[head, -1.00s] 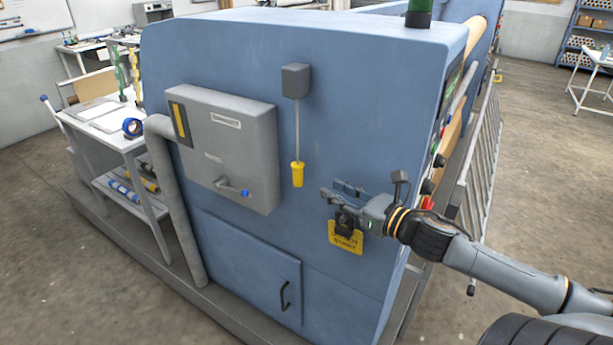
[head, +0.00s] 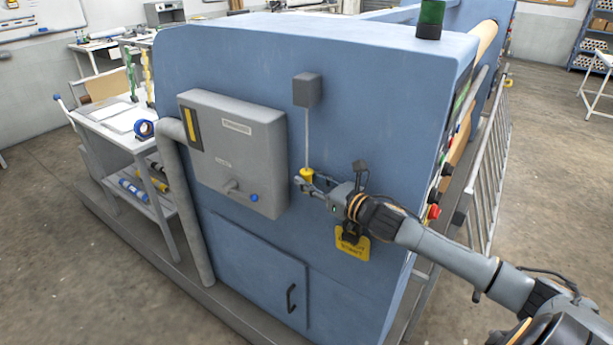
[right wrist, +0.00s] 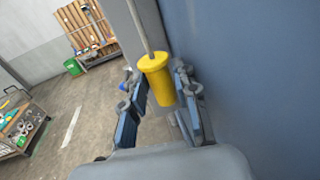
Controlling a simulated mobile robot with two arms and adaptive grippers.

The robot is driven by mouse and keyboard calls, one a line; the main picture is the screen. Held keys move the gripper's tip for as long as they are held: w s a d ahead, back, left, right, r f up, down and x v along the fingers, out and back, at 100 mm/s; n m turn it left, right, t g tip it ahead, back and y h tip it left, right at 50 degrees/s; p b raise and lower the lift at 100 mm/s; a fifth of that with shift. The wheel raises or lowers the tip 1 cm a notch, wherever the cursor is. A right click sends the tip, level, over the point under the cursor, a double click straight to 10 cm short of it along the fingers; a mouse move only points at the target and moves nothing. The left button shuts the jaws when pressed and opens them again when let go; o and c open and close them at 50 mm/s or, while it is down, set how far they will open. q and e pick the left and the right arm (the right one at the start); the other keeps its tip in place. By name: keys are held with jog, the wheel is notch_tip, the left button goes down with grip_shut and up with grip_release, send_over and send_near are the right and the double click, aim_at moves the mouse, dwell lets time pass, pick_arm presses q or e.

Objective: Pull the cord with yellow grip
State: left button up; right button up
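The yellow grip (head: 307,174) hangs at the end of a thin pale cord (head: 306,135) from a small grey box (head: 307,90) on the blue machine's end face. My right gripper (head: 312,186) is at the grip, partly hiding its lower part in the head view. In the right wrist view, the yellow grip (right wrist: 157,77) hangs between the spread fingers of my right gripper (right wrist: 156,90), closer to the right-hand finger. A gap shows on its left side; contact on the right is unclear. My left gripper is not in view.
A grey cabinet with a blue-tipped lever (head: 240,150) stands out from the machine left of the cord. A yellow tag (head: 352,246) hangs below my right arm. A pipe (head: 182,200) and workbench (head: 112,130) are at left, a railing (head: 485,180) at right.

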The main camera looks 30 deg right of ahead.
jog(key=shift+w+a, duration=0.15)
jog(key=shift+w, duration=0.5)
grip_shut()
